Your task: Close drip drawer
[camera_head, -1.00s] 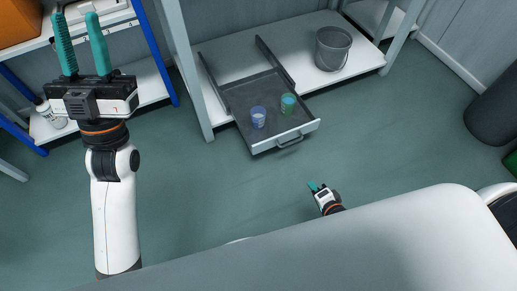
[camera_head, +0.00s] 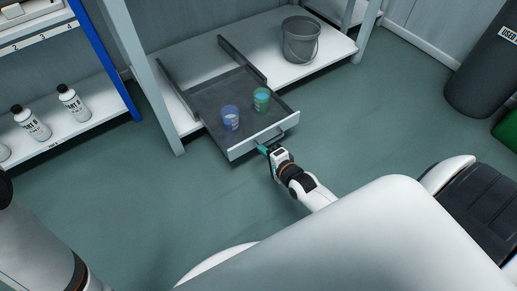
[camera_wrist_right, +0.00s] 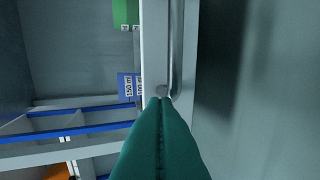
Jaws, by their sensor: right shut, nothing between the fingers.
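The drip drawer (camera_head: 212,116) is a dark grey tray with a pale front panel, pulled out from the low shelf. A blue cup (camera_head: 230,118) and a green cup (camera_head: 262,99) stand in it. My right gripper (camera_head: 263,149) is shut and empty, its teal fingertips at the drawer front near the handle (camera_head: 270,138). In the right wrist view the shut fingertips (camera_wrist_right: 161,101) appear at the front panel beside one end of the handle (camera_wrist_right: 177,50); whether they touch I cannot tell. My left gripper is out of view.
A grey bucket (camera_head: 301,40) stands on the shelf (camera_head: 290,64) right of the drawer. Several white bottles (camera_head: 73,103) stand on a blue-framed rack at left. A dark cylinder (camera_head: 487,75) stands at right. The floor (camera_head: 370,130) before the shelf is largely clear.

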